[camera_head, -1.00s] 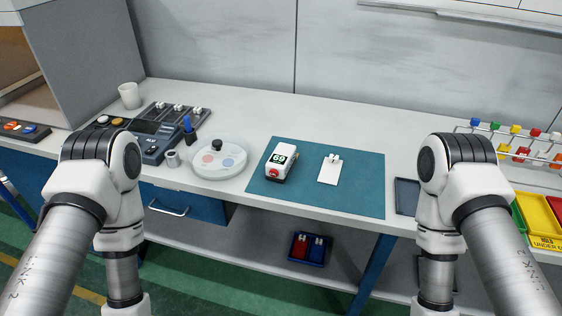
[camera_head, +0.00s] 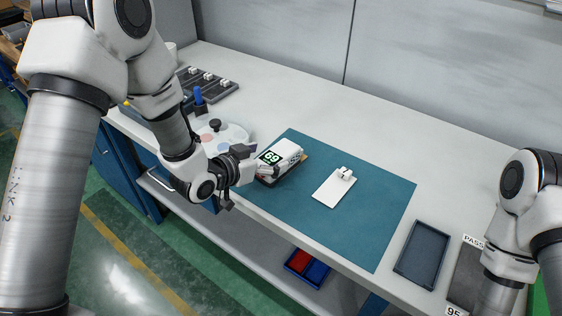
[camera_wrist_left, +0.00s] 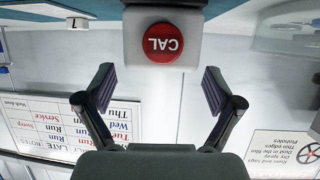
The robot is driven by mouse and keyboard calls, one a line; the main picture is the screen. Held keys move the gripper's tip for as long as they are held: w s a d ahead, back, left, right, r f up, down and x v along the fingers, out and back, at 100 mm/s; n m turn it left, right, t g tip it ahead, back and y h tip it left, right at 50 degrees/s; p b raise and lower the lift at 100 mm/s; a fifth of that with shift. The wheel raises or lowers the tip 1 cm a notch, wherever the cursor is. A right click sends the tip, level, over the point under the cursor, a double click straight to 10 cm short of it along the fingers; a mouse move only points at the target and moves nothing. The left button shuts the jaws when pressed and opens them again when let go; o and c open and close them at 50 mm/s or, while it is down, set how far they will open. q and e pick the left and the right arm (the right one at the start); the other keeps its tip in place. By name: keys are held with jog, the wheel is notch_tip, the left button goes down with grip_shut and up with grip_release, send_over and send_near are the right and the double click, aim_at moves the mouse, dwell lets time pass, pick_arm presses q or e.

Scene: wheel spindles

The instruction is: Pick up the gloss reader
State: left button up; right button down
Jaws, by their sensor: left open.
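The gloss reader (camera_head: 284,157) is a small white box with a green-lit "69" display, lying on the teal mat (camera_head: 360,222). In the left wrist view the gloss reader (camera_wrist_left: 187,58) shows upside down at the top centre, its red CAL button facing the camera. My left gripper (camera_head: 261,166) is at the reader's left end, low over the bench. In the wrist view its two fingers (camera_wrist_left: 158,80) are spread apart, with the reader just ahead of the gap between them. My right gripper is out of view; only my right arm shows.
A white card with a small clip (camera_head: 334,188) lies on the mat right of the reader. A round pale dish with a black knob (camera_head: 216,126) stands close behind my left gripper. A dark empty tray (camera_head: 422,254) sits right of the mat.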

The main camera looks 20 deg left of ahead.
aim_at(277, 154)
pick_arm(q)
jog(key=x, duration=0.4)
jog(key=shift+w+d+f+b, duration=0.15)
jog(key=shift+w+f+b, duration=0.1)
jog(key=shift+b, duration=0.15)
jog(key=shift+s+r, duration=0.1)
jog(key=c, duration=1.6)
jog(key=shift+c, duration=0.2)
jog(key=shift+r, duration=0.1)
